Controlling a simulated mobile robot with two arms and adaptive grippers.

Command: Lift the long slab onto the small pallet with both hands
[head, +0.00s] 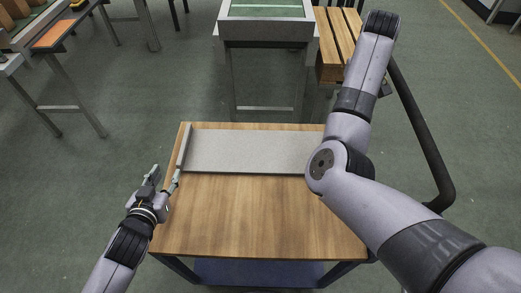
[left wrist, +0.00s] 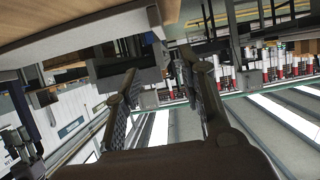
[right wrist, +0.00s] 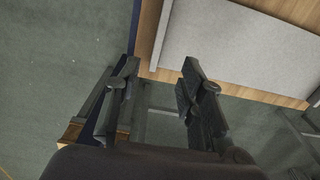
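The long slab (head: 245,151) is pale grey and lies flat across the far part of a wooden-topped table (head: 250,215). It also shows in the right wrist view (right wrist: 240,45). A slatted wooden piece (head: 337,32), which looks like the small pallet, stands behind the table to the right, partly hidden by my right arm. My left gripper (head: 165,176) is open and empty at the table's left edge, near the slab's left end.
A narrow grey strip (head: 184,147) stands along the table's left edge by the slab. A grey-framed stand (head: 266,30) is behind the table. Another workbench (head: 55,33) is at the far left. The near tabletop is clear.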

